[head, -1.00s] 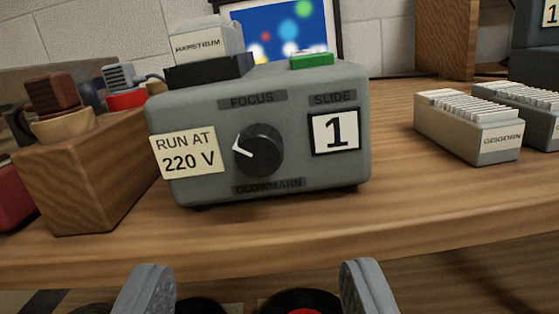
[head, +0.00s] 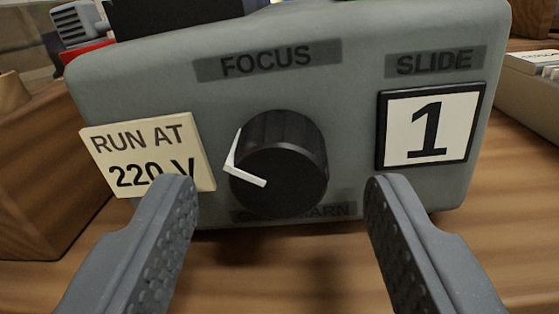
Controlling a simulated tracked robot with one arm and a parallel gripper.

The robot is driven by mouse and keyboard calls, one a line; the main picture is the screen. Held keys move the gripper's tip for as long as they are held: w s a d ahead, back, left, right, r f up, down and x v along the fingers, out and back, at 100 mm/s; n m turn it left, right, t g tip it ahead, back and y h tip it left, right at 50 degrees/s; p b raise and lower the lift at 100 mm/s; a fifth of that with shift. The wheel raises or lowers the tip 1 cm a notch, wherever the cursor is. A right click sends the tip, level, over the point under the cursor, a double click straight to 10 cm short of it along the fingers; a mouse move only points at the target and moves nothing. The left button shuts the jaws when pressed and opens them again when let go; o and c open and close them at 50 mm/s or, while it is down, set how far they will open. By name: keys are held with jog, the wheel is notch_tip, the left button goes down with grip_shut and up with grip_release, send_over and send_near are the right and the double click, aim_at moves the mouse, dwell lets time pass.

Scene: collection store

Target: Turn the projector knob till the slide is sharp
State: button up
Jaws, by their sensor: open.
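The grey projector (head: 345,100) stands on the wooden shelf and fills most of the view. Its black focus knob (head: 290,165) is in the middle of the front face, under the FOCUS label. The knob's white pointer (head: 243,170) points to the left. My gripper (head: 280,190) is open, with one finger on each side of the knob and a little below its middle. The fingers look apart from the knob. The projected slide picture is out of view now.
A RUN AT 220 V card (head: 150,155) sits on the projector's left front, partly behind my left finger. A slide number plate (head: 430,128) reading 1 is at the right. A wooden block (head: 40,170) stands to the left and a slide box (head: 535,85) to the right.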

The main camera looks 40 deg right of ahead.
jog(key=shift+w+d, duration=0.3)
jog(key=shift+d, duration=0.05)
jog(key=c, duration=1)
jog(key=shift+o, duration=0.2)
jog(key=shift+f+m+b, duration=0.15)
jog(key=shift+m+b, duration=0.75)
jog(key=shift+b, duration=0.25)
jog(key=shift+m+b, duration=1)
jog(key=shift+m, duration=0.2)
jog(key=o, duration=1)
jog(key=shift+c, duration=0.2)
